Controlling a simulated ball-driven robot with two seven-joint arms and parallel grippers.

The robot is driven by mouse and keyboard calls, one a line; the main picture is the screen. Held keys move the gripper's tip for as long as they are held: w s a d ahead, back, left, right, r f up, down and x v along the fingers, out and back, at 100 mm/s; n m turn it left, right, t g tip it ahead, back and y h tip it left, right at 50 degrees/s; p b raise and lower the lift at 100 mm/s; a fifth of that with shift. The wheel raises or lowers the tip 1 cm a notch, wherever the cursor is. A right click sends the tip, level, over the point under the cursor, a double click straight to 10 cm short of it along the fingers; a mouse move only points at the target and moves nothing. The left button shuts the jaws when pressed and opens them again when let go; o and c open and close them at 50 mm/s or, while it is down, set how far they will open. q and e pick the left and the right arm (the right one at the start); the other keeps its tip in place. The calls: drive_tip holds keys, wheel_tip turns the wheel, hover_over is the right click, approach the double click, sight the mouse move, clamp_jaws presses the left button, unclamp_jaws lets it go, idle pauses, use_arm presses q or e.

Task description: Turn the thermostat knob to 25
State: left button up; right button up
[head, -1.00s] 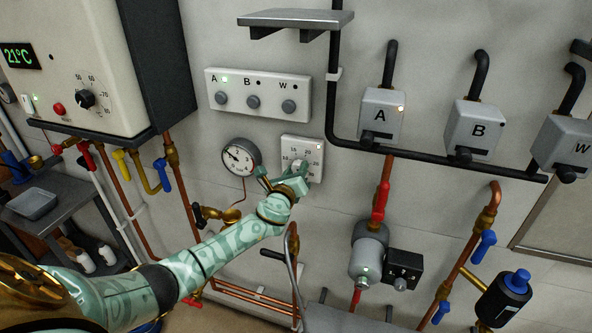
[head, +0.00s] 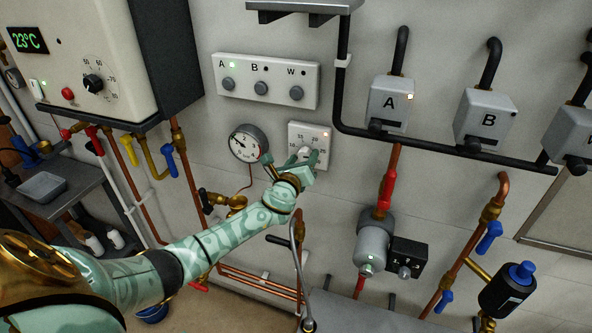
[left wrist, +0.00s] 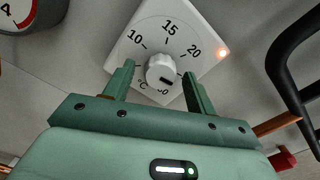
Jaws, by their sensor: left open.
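The thermostat (head: 309,133) is a white square plate on the wall with a dial marked 10, 15 and 20 in the left wrist view (left wrist: 190,20). Its white round knob (left wrist: 160,68) has a dark mark low on its right side; the exact reading is unclear. A small orange light glows at the plate's corner. My left gripper (head: 291,160) is open at the thermostat. In the left wrist view its green fingers (left wrist: 160,75) stand on either side of the knob, with gaps visible. The fingers partly cover the lower dial. My right gripper is not in view.
A boiler (head: 85,55) at left displays 23°C. A pressure gauge (head: 248,143) sits just left of the thermostat. A switch panel (head: 265,82) is above it. A black pipe (head: 343,95) and valve boxes A (head: 390,105) and B (head: 484,120) stand to the right.

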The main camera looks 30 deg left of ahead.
use_arm(q)
drive_tip(key=v, duration=1.5)
drive_tip(key=shift+s, duration=0.4)
drive_tip(key=shift+d, duration=0.1)
drive_tip(key=s+a+f+n+g+h+b, duration=0.1)
drive_tip(key=s+f+n+g+b, duration=0.25)
drive_tip(key=f, duration=0.85)
drive_tip(key=s+a+f+n+g+h, duration=0.15)
drive_tip(key=s+f+n, duration=0.35)
drive_tip(key=f, duration=0.7)
drive_tip(key=s+f+n+g+b, duration=0.25)
drive_tip(key=f+n, duration=0.35)
drive_tip(key=f, duration=0.6)
drive_tip(key=s+d+f+n+g+b, duration=0.3)
drive_tip(key=s+f+n+g+b, duration=0.25)
drive_tip(key=s+f, duration=1.05)
drive_tip(key=s+d+f+n+g+h+b, duration=0.1)
drive_tip(key=s+d+f+n+b, duration=0.1)
drive_tip(key=s+f, duration=0.5)
drive_tip(key=s+d+f+n+g+h+b, duration=0.1)
drive_tip(key=s+d+f+n+g+b, duration=0.1)
drive_tip(key=s+d+f+b, duration=0.3)
drive_tip(key=s+d+f, duration=0.1)
drive_tip(key=s+f, duration=0.2)
drive_tip(key=s, duration=0.2)
drive_tip(key=shift+s+d+g, duration=0.25)
drive_tip(key=shift+s+g, duration=0.05)
drive_tip(key=shift+s, duration=0.05)
